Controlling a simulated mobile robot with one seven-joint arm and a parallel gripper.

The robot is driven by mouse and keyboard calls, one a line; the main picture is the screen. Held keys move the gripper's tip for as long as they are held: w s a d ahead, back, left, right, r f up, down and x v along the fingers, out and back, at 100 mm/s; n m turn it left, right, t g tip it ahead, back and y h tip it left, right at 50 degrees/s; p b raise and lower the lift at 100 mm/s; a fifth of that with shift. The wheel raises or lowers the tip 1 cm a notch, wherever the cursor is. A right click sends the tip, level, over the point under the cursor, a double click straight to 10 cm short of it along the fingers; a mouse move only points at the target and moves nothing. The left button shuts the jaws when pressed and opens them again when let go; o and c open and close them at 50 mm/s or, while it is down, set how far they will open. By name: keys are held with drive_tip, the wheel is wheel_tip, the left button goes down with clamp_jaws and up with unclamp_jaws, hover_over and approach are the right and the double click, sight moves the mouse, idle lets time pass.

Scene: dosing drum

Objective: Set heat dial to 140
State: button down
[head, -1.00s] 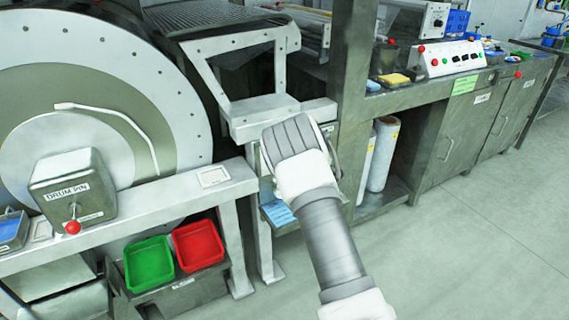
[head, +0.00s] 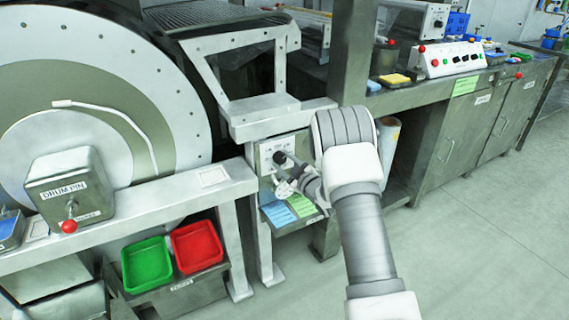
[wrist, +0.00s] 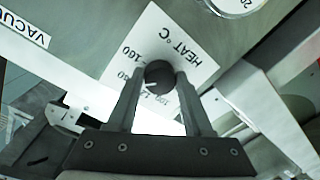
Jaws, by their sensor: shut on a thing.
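The heat dial (wrist: 159,74) is a round black knob with a short white mark, on a white plate (wrist: 186,60) lettered HEAT °C. In the wrist view the plate is turned nearly upside down, and a 160 shows, with other numbers partly covered by the fingers. My gripper (wrist: 159,86) is shut on the knob, one finger on each side. The mark is on the knob's lower left part in the wrist view; I cannot tell which number it meets. In the head view my gripper (head: 284,172) is at the panel (head: 272,149) under the grey frame.
A VACUUM label (wrist: 24,28) and a round white gauge (wrist: 236,4) are near the dial. Blue and green notes (head: 279,213) hang below the panel. The large drum (head: 100,100) and green and red trays (head: 148,265) are to the left. Open floor is at right.

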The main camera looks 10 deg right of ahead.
drive_tip(key=shift+a, duration=0.1)
idle(0.3)
drive_tip(key=shift+c, duration=1.5)
unclamp_jaws()
drive_tip(key=f+p+v, duration=0.1)
drive_tip(key=p+v, duration=0.2)
drive_tip(key=v, duration=1.4)
drive_tip(key=shift+s+r, duration=0.25)
drive_tip(key=shift+r, duration=0.2)
